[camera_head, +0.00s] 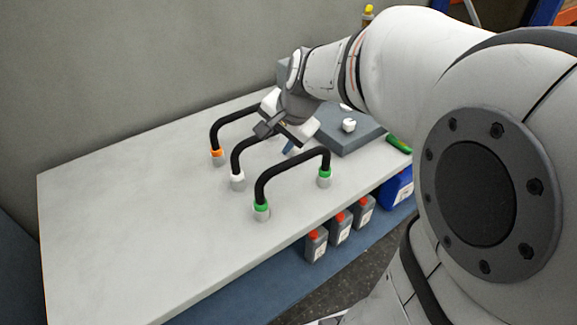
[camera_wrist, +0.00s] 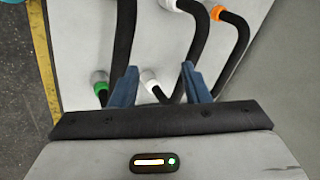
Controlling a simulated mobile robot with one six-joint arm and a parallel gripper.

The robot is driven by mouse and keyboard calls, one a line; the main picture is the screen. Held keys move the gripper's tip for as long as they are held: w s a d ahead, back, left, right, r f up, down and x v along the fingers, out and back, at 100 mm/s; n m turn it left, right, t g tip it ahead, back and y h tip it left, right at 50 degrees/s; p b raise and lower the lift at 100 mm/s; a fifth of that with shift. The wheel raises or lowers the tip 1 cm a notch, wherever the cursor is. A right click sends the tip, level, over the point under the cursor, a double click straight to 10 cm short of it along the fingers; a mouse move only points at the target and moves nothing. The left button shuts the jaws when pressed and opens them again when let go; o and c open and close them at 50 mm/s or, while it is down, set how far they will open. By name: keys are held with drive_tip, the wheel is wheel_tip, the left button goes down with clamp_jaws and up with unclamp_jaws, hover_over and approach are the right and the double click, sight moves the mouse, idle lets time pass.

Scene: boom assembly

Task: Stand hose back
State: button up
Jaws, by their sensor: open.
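Three black arched hoses are on the white table (camera_head: 120,205). The white-collared hose (camera_head: 238,160) is in the middle; its far end is hidden behind my gripper in the head view. The orange-collared hose (camera_head: 217,132) is behind it, and the green-collared hose (camera_head: 290,163) is in front, with both green ends on the table. My gripper (camera_head: 280,140) is over the far part of the white-collared hose. In the wrist view my open gripper (camera_wrist: 158,74) has its blue fingers apart, with a white collar (camera_wrist: 150,78) seen between them and the black hose passing by the right finger.
A grey block (camera_head: 352,138) with white pieces on it stands right of the hoses. Red-capped bottles (camera_head: 340,228) and a blue bin (camera_head: 398,188) are below the table's front edge. The table's left half is clear. A wall rises behind.

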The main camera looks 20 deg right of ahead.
drive_tip(key=s+f+n+g+h+p, duration=0.1)
drive_tip(key=s+f+n+g, duration=0.1)
drive_tip(key=s+n, duration=0.8)
drive_tip(key=s+f, duration=0.1)
drive_tip(key=s, duration=0.5)
drive_tip(key=shift+s+a+g+h, duration=0.25)
drive_tip(key=shift+s+g+h, duration=0.05)
drive_tip(key=shift+s+h, duration=0.1)
drive_tip(key=shift+w+f, duration=0.1)
drive_tip(key=shift+f, duration=0.05)
